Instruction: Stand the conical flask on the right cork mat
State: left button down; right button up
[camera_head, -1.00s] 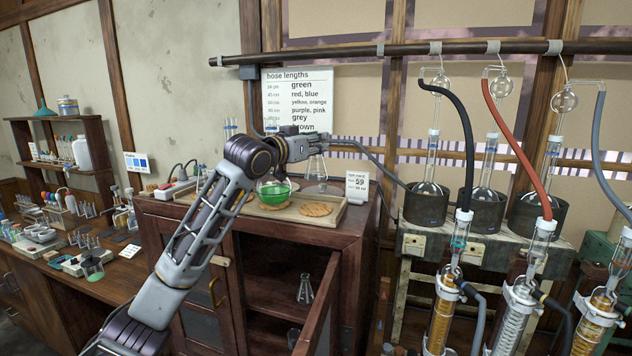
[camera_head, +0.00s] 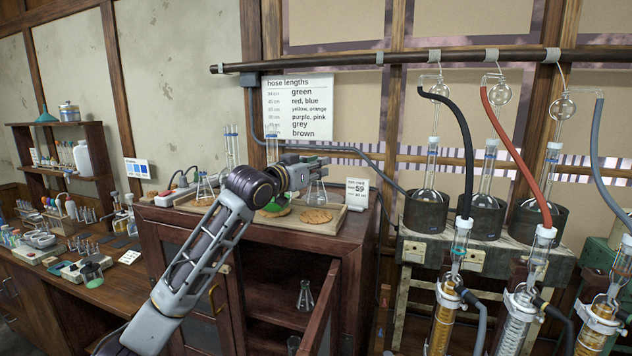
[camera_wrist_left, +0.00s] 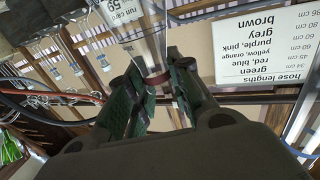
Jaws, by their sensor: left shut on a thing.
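The clear conical flask (camera_head: 317,191) is upright in the head view, its neck held by my left gripper (camera_head: 316,164). The right cork mat (camera_head: 316,217) lies just below it on the tray; I cannot tell whether the flask's base touches the mat. In the left wrist view my left gripper (camera_wrist_left: 160,98) is shut around the glass neck of the flask (camera_wrist_left: 143,42), near a dark red band. The flask's lower part is not clear there. My right gripper is not in view.
A flask with green liquid (camera_head: 273,208) stands to the left, partly hidden by my arm. The shallow wooden tray (camera_head: 342,221) sits on the cabinet top. A run card (camera_head: 357,194) stands at right. Another clear flask (camera_head: 204,190) is at left. The cabinet door (camera_head: 322,312) is open.

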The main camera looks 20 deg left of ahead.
aim_at(316, 181)
pick_arm(q)
jog(key=shift+f, duration=1.9)
jog(key=c, duration=1.3)
grip_release()
jog(key=shift+o, duration=0.2)
jog(key=b+v, duration=0.2)
jog(key=v, duration=1)
jog(key=shift+b, duration=0.4)
